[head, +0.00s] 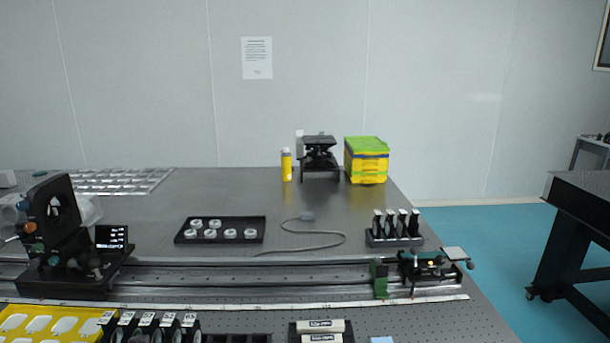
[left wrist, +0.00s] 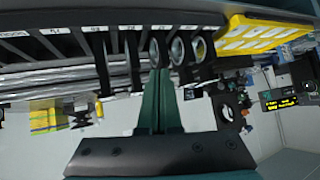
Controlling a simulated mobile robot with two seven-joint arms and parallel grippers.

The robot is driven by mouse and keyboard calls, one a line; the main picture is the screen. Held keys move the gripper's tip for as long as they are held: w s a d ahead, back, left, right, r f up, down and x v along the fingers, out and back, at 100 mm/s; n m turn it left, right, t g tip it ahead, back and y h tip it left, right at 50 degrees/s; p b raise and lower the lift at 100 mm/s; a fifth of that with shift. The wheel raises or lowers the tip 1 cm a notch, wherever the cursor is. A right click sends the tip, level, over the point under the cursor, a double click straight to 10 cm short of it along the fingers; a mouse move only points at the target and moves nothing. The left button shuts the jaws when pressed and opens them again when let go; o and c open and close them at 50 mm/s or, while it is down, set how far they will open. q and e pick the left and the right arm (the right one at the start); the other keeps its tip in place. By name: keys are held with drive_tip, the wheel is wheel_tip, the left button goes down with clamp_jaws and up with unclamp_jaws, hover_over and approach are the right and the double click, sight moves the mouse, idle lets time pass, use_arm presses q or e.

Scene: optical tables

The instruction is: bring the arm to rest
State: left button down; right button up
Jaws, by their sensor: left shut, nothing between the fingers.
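My left gripper (left wrist: 160,72) shows in the left wrist view, with its two dark green fingers pressed together and nothing between them. In that view the scene is upside down. The fingertips appear just below a row of round lens mounts (left wrist: 178,50) in black slots; I cannot tell how far apart they are. Neither of my arms shows in the head view. My right gripper is in neither view.
The optical table (head: 270,205) carries a long rail (head: 250,275), a black mount (head: 50,230) at left, a tray of white rings (head: 220,230), a holder with upright black pieces (head: 395,235), and a yellow tray (head: 45,325) at the front. Blue floor (head: 480,230) lies open to the right.

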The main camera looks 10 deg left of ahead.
use_arm(q)
drive_tip(key=s+d+f+m+g+h, duration=0.2)
drive_tip(key=s+d+f+m+h, duration=0.2)
drive_tip(key=s+d, duration=0.65)
drive_tip(key=s+d+f+m+g+h, duration=0.25)
drive_tip(key=s+d+f+m, duration=0.25)
drive_tip(key=s+d, duration=0.6)
drive_tip(key=w+d+f+t+h, duration=0.1)
drive_tip(key=w+d+f+t, duration=0.1)
drive_tip(key=f, duration=0.3)
drive_tip(key=w+d+f+t+h, duration=0.2)
drive_tip(key=w+d+f+t, duration=0.1)
drive_tip(key=f+t, duration=0.1)
drive_tip(key=shift+w+f, duration=0.35)
drive_tip(key=shift+f, duration=0.55)
